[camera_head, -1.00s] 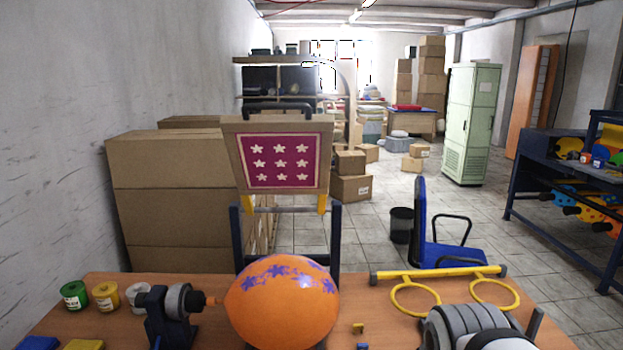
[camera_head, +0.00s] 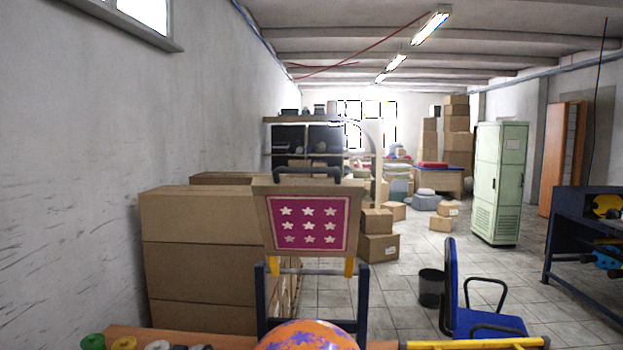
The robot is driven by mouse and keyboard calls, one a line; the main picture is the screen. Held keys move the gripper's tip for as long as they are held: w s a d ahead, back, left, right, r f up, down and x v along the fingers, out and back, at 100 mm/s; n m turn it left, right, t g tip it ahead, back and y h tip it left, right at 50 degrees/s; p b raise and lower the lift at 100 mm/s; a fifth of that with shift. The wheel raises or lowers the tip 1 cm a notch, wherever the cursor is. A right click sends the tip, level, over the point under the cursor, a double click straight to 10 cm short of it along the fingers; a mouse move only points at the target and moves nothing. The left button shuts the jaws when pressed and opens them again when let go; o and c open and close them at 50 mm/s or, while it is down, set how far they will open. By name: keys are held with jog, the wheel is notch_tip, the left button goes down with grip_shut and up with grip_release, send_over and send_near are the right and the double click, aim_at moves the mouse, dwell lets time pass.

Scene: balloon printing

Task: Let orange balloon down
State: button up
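The orange balloon (camera_head: 306,337) with purple star prints shows only its top, at the bottom edge of the head view. Its lower part and whatever holds it are cut off. Behind it stands a frame with a star stencil panel (camera_head: 308,222), magenta with pale stars, on dark blue posts. A strip of the wooden table (camera_head: 235,338) shows at the bottom. My gripper is not in view.
Large cardboard boxes (camera_head: 205,265) stand at the left wall. A blue chair (camera_head: 485,312) and a bin (camera_head: 431,287) stand at the right.

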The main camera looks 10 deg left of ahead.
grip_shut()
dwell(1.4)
